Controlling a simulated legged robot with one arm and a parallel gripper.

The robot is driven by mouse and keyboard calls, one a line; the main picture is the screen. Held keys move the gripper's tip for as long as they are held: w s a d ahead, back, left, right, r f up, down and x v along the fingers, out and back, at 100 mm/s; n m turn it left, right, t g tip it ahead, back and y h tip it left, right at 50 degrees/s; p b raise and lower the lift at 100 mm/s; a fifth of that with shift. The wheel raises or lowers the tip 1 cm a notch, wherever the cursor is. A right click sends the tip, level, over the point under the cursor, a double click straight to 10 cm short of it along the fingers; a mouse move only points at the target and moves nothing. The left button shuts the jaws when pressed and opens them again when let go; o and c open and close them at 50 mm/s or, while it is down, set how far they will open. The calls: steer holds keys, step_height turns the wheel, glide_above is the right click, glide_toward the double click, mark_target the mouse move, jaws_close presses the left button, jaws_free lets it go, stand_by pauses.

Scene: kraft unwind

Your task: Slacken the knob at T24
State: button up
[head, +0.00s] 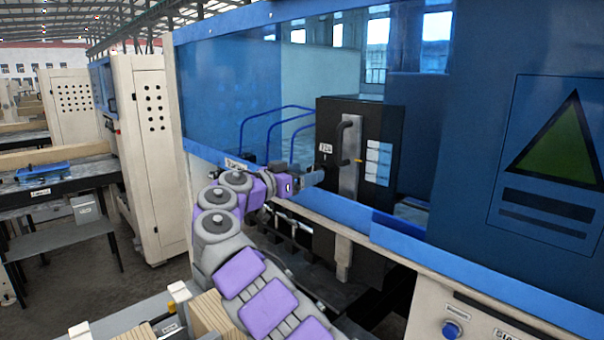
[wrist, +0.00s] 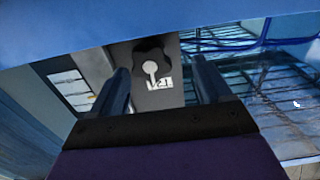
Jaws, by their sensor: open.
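In the wrist view a dark lobed knob (wrist: 152,62) with a pale round centre sits on a dark panel. A small white label (wrist: 160,83) lies beside it; its print looks inverted and I cannot read it surely. My gripper (wrist: 161,64) is open, with one finger on each side of the knob in the picture. I see no contact, and the remaining gap is unclear. In the head view my gripper (head: 318,175) reaches the left part of the black cabinet (head: 389,128). A small label (head: 326,148) shows just above it, and the knob is not visible there.
A grey plate with a black handle (head: 346,140) stands right of my gripper. Blue tubes (head: 257,118) curve at its left.

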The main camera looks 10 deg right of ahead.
steer(key=shift+d, duration=0.55)
steer(key=shift+c, duration=0.2)
steer(key=shift+d, duration=0.65)
steer(key=c, duration=0.3)
steer(key=shift+d, duration=0.1)
steer(key=shift+c, duration=0.7)
steer(key=shift+w+f, duration=0.1)
steer(key=shift+c, duration=0.8)
steer(key=shift+a, duration=0.4)
steer(key=c, duration=0.4)
